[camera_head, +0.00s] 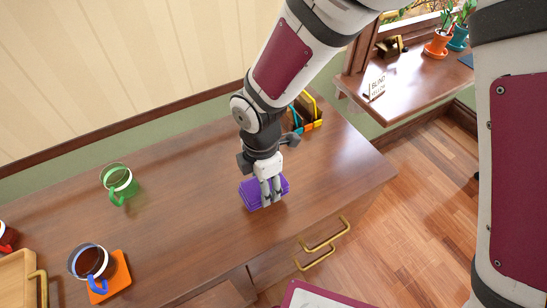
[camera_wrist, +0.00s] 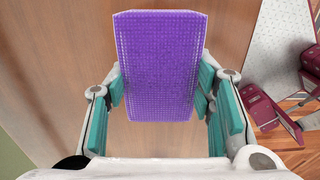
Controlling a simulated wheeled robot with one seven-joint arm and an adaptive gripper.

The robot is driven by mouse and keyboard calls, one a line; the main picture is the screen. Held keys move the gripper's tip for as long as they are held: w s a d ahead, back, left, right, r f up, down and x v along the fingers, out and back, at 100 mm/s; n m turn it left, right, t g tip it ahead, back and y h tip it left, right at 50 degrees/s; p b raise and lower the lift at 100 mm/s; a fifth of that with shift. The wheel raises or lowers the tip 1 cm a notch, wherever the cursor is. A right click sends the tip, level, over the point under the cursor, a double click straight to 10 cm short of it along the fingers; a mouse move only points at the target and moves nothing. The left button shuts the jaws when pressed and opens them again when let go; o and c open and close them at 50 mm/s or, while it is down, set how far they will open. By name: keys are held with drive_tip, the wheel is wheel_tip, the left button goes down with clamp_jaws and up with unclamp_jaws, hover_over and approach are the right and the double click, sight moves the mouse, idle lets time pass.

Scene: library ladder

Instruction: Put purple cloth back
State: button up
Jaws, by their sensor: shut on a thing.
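The purple cloth (camera_head: 252,196) is a folded stack at the right part of the wooden desk. My gripper (camera_head: 270,194) points down over it and is shut on it. In the wrist view the purple cloth (camera_wrist: 158,65) is a textured block between the teal finger pads of my gripper (camera_wrist: 160,92), with desk surface around it. I cannot tell whether the cloth touches the desk or is just above it.
The desk (camera_head: 180,220) also holds a green-handled mug (camera_head: 119,184), a blue-handled mug (camera_head: 90,262) on an orange coaster (camera_head: 118,283), and a wooden tray (camera_head: 16,278). A colourful organizer (camera_head: 306,115) stands behind my wrist. The desk's middle is clear.

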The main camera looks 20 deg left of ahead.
drive_tip(key=shift+w+a+f, duration=0.1)
drive_tip(key=shift+w+f, duration=0.05)
drive_tip(key=shift+f, duration=1.65)
drive_tip(key=shift+f, duration=0.15)
drive_tip(key=o, duration=1.1)
wheel_tip(320, 180, up, 12)
drive_tip(key=shift+r, duration=0.2)
